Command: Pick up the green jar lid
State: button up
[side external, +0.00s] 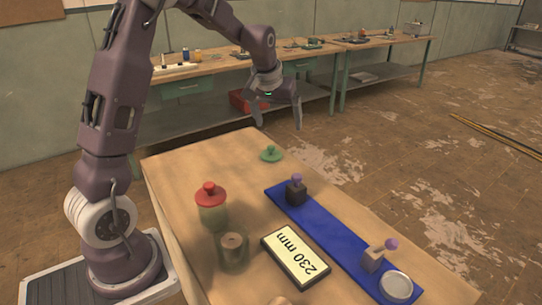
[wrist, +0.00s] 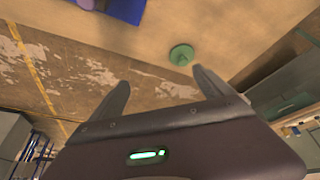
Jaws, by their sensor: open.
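The green jar lid (side external: 271,154) lies on the wooden table near its far end, its knob facing up. It also shows in the wrist view (wrist: 181,54), near the table edge and beyond my fingertips. My gripper (side external: 277,111) is open and empty, held above and apart from the lid, around the table's far edge. In the wrist view my two fingers (wrist: 163,80) are spread wide, with the lid ahead of the right finger.
The table around the green lid is clear. Workbenches (side external: 345,47) stand behind.

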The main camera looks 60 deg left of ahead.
jog(key=n, duration=0.2)
send_over(271, 147)
jog(key=s+d, duration=0.1)
jog(key=shift+g+y, duration=0.4)
jog(key=f, duration=0.9)
jog(key=shift+d, duration=0.2)
jog(key=x, duration=0.7)
jog(key=shift+s+d+f, duration=0.1)
jog(key=shift+s, duration=0.2)
jog(key=c, duration=1.4)
